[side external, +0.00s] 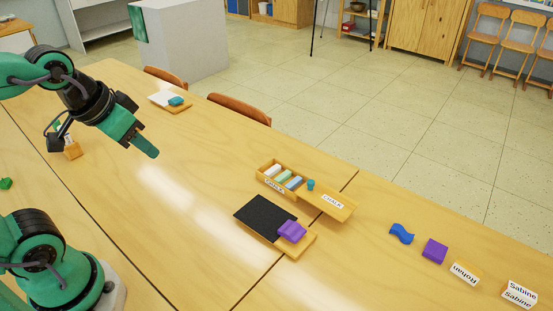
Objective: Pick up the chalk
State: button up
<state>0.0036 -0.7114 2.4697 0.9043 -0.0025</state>
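Several chalk sticks (282,177), white, green and blue, lie side by side in a small wooden box (262,178) with a printed chalk label, in the middle of the side external view. A wooden lid marked CHALK (345,211) lies against the box's right end. A short teal piece (311,185) is at that end; I cannot tell if it is chalk. My gripper (141,130) hangs above the table at the upper left, well apart from the box. Nothing shows in it. I cannot tell from this angle whether its jaws are open.
A black slate (262,213) with a purple block (292,231) at its corner lies in front of the box. Blue and purple pieces and name cards are to the right. A white pad with a teal block (176,100) is farther back. Chairs stand behind the table.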

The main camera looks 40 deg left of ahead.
jog(key=w+d+r+g, duration=0.1)
jog(key=w+r+g, duration=0.1)
jog(key=w, duration=0.8)
jog(key=g, duration=0.3)
send_over(283, 175)
jog(key=shift+m, duration=0.3)
jog(key=f, duration=1.7)
jog(key=shift+s+a+f, duration=0.15)
jog(key=shift+s+f, duration=0.1)
jog(key=shift+f, duration=0.15)
jog(key=shift+w+f, duration=0.2)
jog(key=shift+f, duration=1.45)
jog(key=shift+f, duration=0.1)
jog(key=shift+f, duration=2.5)
